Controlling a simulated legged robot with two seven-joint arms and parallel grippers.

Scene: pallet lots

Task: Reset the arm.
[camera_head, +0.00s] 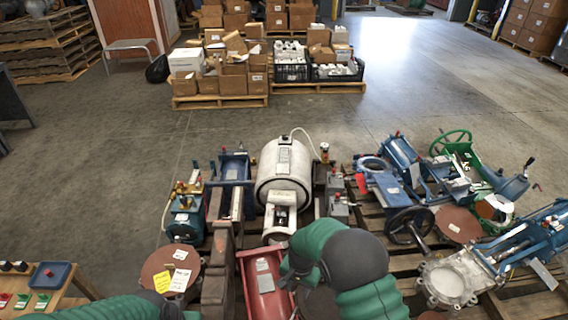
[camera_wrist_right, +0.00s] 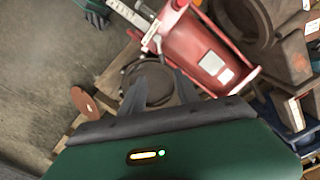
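My right arm (camera_head: 350,265), in green sleeves with a dark grey joint, reaches up from the bottom of the head view, over the pallet of valves. Its gripper is hard to make out there. In the right wrist view the two dark fingers of my right gripper (camera_wrist_right: 160,92) stand apart with nothing between them. They point towards a red cylinder part (camera_wrist_right: 195,50) and a dark round part behind them. My left arm (camera_head: 110,309) shows only as a green sleeve at the bottom left edge of the head view; its gripper is not seen.
Valves and actuators crowd the wooden pallets, with a white cylinder (camera_head: 284,170) and a red part (camera_head: 264,290) near my right arm. A small wooden table (camera_head: 75,301) with a blue tray (camera_head: 52,275) stands at lower left. The concrete floor behind is clear up to boxed pallets (camera_head: 220,102).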

